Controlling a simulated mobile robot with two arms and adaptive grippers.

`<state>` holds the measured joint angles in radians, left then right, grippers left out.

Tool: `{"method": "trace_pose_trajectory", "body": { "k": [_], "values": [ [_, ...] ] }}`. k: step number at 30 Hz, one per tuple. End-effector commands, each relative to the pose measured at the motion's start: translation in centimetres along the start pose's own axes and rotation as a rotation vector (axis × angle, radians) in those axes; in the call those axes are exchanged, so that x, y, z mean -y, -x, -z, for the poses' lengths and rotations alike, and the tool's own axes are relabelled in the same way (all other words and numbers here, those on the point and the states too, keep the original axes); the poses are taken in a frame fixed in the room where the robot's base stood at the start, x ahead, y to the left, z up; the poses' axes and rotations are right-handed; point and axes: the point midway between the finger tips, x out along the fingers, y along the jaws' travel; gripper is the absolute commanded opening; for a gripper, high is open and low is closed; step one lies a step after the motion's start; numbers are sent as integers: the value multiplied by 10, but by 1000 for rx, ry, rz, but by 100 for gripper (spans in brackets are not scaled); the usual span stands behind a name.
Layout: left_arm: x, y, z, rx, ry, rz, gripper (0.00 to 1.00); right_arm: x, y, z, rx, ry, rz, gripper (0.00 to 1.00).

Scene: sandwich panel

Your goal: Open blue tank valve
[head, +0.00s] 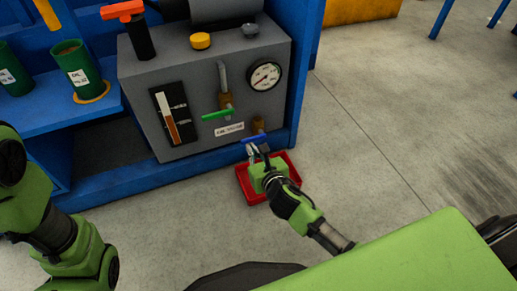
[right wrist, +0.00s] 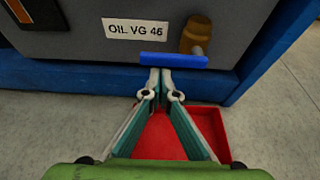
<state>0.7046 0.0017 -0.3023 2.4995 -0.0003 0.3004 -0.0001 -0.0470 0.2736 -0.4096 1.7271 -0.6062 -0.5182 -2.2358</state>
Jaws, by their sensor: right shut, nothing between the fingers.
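The blue valve handle (head: 257,138) is a flat bar on a brass fitting (head: 258,123) low on the front of the grey tank (head: 190,80). In the right wrist view the handle (right wrist: 173,60) lies level, below and left of the brass fitting (right wrist: 196,36). My right gripper (head: 259,150) is shut and empty. In the right wrist view its fingertips (right wrist: 160,72) meet right at the handle's lower edge, left of its middle; I cannot tell whether they touch it. My left arm shows at the left edge, its gripper out of view.
A red tray (head: 244,186) lies on the floor under my right gripper. A green valve handle (head: 218,115) and a gauge (head: 265,76) are on the tank front. Green oil cans (head: 76,65) stand on the blue shelf (head: 40,112). The floor to the right is clear.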

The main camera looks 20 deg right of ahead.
Motion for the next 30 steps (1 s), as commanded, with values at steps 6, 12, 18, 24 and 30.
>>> {"method": "trace_pose_trajectory", "body": {
  "k": [6,12,18,24,30],
  "values": [
    [0,-1,2,-3,0,1,46,-3,2,-2,0,0,-1,0],
    [1,-1,1,-1,-1,2,46,-3,2,-2,0,-1,-1,0],
    [3,-6,-2,2,-1,3,46,-3,3,-6,-1,-26,-10,0],
    [4,-10,-5,4,-1,4,46,-3,3,-7,1,-59,-22,0],
    [5,-15,-8,7,-2,4,46,-4,4,-9,1,-88,-32,0]
  ]
}}
